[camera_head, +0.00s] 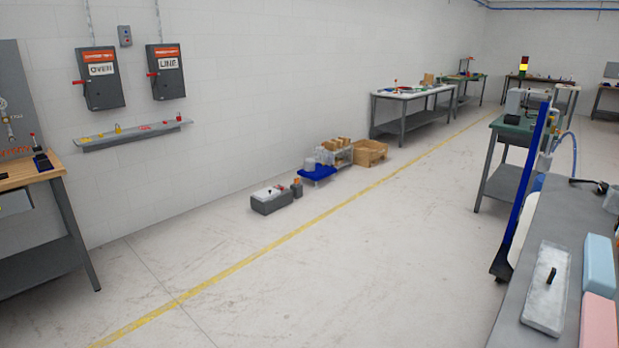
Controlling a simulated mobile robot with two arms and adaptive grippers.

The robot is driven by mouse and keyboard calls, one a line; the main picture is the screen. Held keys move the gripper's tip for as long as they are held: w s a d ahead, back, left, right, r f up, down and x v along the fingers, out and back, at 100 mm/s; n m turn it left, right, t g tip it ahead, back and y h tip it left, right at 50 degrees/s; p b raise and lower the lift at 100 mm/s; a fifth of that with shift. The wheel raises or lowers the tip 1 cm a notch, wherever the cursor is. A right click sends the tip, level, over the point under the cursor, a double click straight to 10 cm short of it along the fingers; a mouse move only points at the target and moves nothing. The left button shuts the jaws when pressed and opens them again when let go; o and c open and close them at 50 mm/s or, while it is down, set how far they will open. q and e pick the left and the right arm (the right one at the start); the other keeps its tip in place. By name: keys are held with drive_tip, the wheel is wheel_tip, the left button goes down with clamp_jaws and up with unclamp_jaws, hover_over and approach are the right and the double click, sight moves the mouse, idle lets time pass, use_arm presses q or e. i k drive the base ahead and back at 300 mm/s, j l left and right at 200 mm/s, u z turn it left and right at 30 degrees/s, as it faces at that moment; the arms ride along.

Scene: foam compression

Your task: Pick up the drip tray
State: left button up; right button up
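I cannot tell for certain which thing is the drip tray. A flat, pale rectangular tray or plate (532,311) with a small black piece on it lies on the grey bench at the lower right. On the floor near the wall, a low grey box (271,206) with a whitish top stands left of the yellow line. Neither of my grippers is in view.
A light blue block (599,262) and a pink block (598,322) lie on the grey bench (563,216). A blue upright post (524,190) stands beside it. Blue and wooden containers (370,154) sit by the wall. The floor (330,265) in front is clear.

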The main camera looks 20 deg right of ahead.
sight(544, 308)
drive_tip(key=i+z, duration=0.2)
drive_tip(key=z, duration=0.3)
drive_tip(key=i+z, duration=0.15)
drive_tip(key=z, duration=0.3)
drive_tip(key=i+j+z, duration=0.15)
drive_tip(key=z, duration=0.35)
drive_tip(key=i+j+z, duration=0.1)
drive_tip(key=j+z, duration=0.15)
drive_tip(key=z, duration=0.2)
drive_tip(key=i+j+z, duration=0.1)
drive_tip(key=z, duration=0.4)
drive_tip(key=j, duration=0.1)
